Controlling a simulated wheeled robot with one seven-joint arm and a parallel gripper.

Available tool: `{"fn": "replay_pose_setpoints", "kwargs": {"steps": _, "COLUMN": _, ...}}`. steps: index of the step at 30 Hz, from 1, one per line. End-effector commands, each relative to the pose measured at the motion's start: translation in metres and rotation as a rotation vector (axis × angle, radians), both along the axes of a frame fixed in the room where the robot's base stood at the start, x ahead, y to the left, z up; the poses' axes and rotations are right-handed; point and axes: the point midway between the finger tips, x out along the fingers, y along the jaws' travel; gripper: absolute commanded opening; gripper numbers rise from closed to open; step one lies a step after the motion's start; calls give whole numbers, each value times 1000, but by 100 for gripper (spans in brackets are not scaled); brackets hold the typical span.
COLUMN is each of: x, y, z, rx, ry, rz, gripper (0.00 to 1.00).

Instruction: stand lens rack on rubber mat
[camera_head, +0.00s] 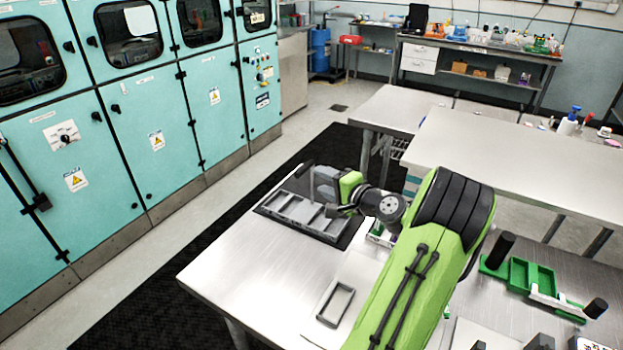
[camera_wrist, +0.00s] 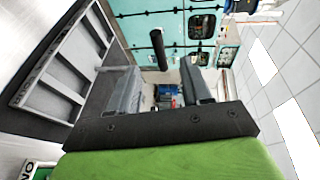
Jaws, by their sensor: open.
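The lens rack (camera_head: 283,213) appears to be the long grey frame with several compartments, lying at the far left of the near steel table. It also shows at the left of the wrist view (camera_wrist: 56,68). A dark mat (camera_head: 350,231), apparently the rubber mat, shows along its right side; whether the rack's whole base is on it is hidden. My gripper (camera_head: 314,184) is above the rack's far side. In the wrist view my gripper (camera_wrist: 160,85) has its two grey fingers wide apart, with nothing held. A black cylinder (camera_wrist: 158,50) shows beyond them; its attachment is unclear.
A small grey frame (camera_head: 335,303) lies on the near table. A green tray with black posts (camera_head: 518,273) stands at the right. Teal cabinets (camera_head: 160,120) line the left across an aisle. The table's front left (camera_head: 235,275) is clear.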

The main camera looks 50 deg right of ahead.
Motion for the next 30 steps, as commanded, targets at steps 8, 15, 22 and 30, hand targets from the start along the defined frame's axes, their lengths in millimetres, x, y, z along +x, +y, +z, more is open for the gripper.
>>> {"fn": "replay_pose_setpoints", "kwargs": {"steps": 8, "x": 11, "y": 18, "z": 3, "rx": -27, "ry": 41, "rz": 51, "gripper": 49}}
{"fn": "replay_pose_setpoints", "kwargs": {"steps": 15, "x": 82, "y": 176, "z": 12, "rx": -331, "ry": 427, "rz": 472, "gripper": 49}}
{"fn": "replay_pose_setpoints", "kwargs": {"steps": 22, "x": 53, "y": 315, "z": 25, "rx": -692, "ry": 719, "rz": 794, "gripper": 49}}
{"fn": "replay_pose_setpoints", "kwargs": {"steps": 30, "x": -53, "y": 402, "z": 41, "rx": -1050, "ry": 872, "rz": 1022, "gripper": 49}}
